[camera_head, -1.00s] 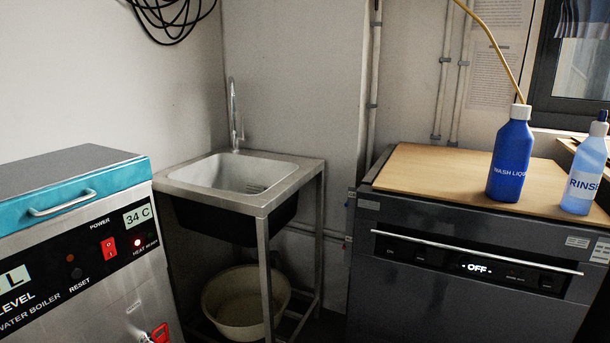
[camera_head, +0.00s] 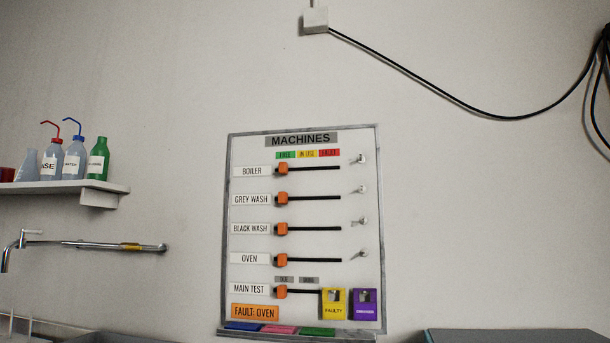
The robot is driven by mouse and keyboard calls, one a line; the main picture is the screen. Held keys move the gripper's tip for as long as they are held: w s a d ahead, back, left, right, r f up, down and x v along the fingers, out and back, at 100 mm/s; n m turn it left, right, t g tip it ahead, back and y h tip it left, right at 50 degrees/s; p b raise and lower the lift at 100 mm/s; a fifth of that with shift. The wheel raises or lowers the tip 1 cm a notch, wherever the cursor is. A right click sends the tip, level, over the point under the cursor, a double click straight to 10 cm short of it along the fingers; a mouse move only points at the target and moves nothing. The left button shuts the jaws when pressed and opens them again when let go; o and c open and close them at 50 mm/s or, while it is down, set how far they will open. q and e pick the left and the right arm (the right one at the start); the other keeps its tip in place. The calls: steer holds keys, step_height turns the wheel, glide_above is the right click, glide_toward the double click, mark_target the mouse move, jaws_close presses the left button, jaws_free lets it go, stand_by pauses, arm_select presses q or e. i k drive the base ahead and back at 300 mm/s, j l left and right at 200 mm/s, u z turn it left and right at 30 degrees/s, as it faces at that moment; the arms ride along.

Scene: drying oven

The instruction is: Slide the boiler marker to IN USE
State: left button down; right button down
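The machines board (camera_head: 300,230) hangs on the wall in the middle of the head view. Its top row is labelled BOILER (camera_head: 252,171). The orange boiler marker (camera_head: 283,169) sits at the left end of its black slot, under the green FREE label (camera_head: 286,155). The yellow IN USE label (camera_head: 307,154) is in the middle and the red FAULT label (camera_head: 329,153) at the right. The orange markers of the rows below also sit at the left ends of their slots. Neither of my grippers is in view.
Hooks (camera_head: 359,159) stick out at the board's right side. Yellow and purple tags (camera_head: 364,304) hang at its lower right. A shelf with bottles (camera_head: 72,188) and a tap (camera_head: 22,238) are at the left. A black cable (camera_head: 450,105) runs along the upper right wall.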

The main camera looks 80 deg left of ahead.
mark_target(283, 166)
steer(key=u, duration=2.55)
steer(key=j+u, duration=0.1)
steer(key=j, duration=0.15)
steer(key=k, duration=0.05)
